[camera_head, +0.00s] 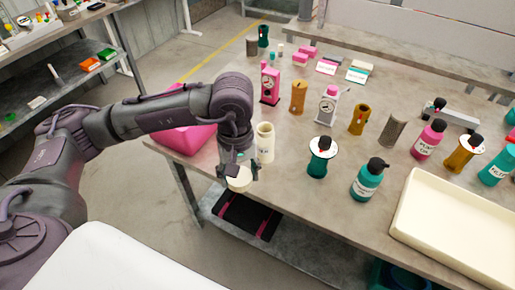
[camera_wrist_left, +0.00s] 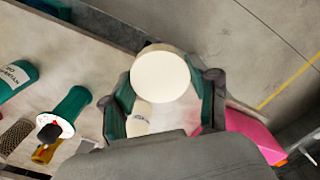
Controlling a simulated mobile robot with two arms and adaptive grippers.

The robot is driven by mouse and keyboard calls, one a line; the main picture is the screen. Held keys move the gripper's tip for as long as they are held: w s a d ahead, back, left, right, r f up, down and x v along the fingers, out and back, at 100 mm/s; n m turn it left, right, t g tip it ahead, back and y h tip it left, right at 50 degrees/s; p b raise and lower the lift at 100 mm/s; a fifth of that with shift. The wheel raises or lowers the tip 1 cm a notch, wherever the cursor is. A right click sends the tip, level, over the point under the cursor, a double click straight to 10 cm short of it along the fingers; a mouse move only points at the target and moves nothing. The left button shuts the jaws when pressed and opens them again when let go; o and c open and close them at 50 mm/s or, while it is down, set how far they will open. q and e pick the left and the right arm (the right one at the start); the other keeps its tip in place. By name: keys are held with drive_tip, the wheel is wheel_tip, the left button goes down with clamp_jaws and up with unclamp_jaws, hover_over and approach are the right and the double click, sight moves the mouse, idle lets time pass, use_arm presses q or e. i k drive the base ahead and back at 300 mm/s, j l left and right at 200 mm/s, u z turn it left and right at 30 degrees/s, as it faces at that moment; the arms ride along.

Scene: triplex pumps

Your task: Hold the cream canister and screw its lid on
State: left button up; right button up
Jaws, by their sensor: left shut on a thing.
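My left gripper (camera_head: 239,171) is shut on the round cream lid (camera_head: 239,180), held near the front edge of the table. The lid's flat round face also shows between the fingers in the left wrist view (camera_wrist_left: 160,78). The cream canister (camera_head: 265,142) stands upright on the table, just behind and to the right of the gripper, apart from the lid. Its top looks open. Part of the canister (camera_wrist_left: 139,116) shows beside the lid in the wrist view, partly hidden by the gripper. My right gripper is not in view.
A pink bin (camera_head: 188,138) stands left of the canister, partly behind my arm. A teal spool-like holder (camera_head: 318,160) and a teal bottle (camera_head: 367,181) stand to the right. A cream tray (camera_head: 446,225) lies at the right front. Several other containers stand farther back.

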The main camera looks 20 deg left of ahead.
sight(265, 134)
drive_tip(key=j+z, duration=0.3)
drive_tip(key=z, duration=0.2)
drive_tip(key=j+z, duration=0.55)
drive_tip(key=j, duration=0.35)
drive_tip(key=k+j, duration=0.15)
drive_tip(key=j, duration=0.3)
drive_tip(key=j+z, duration=0.15)
drive_tip(key=j, duration=0.25)
drive_tip(key=k+j, duration=0.15)
drive_tip(key=j, duration=0.3)
drive_tip(key=k+j+z, duration=0.15)
drive_tip(key=j, duration=0.3)
drive_tip(key=i, duration=0.05)
